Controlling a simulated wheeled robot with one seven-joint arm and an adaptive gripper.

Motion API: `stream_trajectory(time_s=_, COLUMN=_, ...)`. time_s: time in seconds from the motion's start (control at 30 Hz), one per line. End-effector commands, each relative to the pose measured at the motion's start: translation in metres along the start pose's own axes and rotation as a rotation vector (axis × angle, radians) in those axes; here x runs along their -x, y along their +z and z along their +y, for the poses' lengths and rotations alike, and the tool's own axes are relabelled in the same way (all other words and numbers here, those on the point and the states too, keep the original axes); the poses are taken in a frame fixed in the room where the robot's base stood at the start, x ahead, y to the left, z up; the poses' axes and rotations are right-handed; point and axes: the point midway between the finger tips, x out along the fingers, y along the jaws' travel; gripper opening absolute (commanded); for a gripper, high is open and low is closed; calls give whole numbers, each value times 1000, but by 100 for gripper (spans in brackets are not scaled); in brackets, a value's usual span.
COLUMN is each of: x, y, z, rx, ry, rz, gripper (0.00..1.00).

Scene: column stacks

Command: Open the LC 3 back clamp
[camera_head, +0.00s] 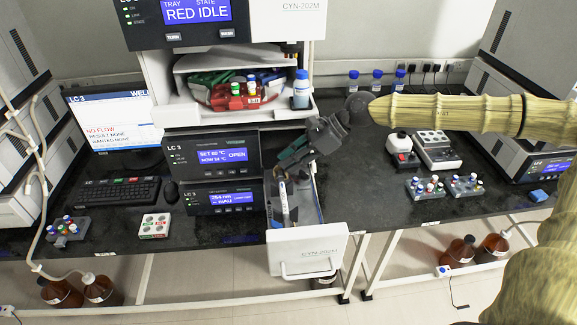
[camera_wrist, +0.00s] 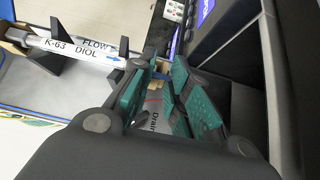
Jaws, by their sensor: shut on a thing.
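The LC 3 column drawer (camera_head: 308,250) is pulled out, with its white front towards me. A white column (camera_head: 284,203) lies in it, and the wrist view shows the column (camera_wrist: 85,49) marked K-63 DIOL with a flow arrow. A dark upright clamp piece (camera_wrist: 57,32) stands at the column's left part in that view. My gripper (camera_head: 283,170) is over the back of the drawer, tilted down. In the wrist view my gripper (camera_wrist: 165,72) has its green pads close together at the column's far end, shut on what seems the back clamp, mostly hidden by the fingers.
The LC 3 oven module (camera_head: 212,155) reads OPEN and stands left of my gripper. Its wall is close on the right in the wrist view. A tray of coloured bottles (camera_head: 238,95) is above. Vial racks (camera_head: 425,187) stand on the right bench.

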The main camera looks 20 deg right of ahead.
Motion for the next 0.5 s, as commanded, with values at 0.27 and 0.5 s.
stream_trajectory(time_s=0.27, x=-2, y=-11, z=-1, rx=0, ry=-4, rz=-95, gripper=0)
stream_trajectory(time_s=0.5, x=-2, y=-15, z=-1, rx=1, ry=-4, rz=-174, gripper=0)
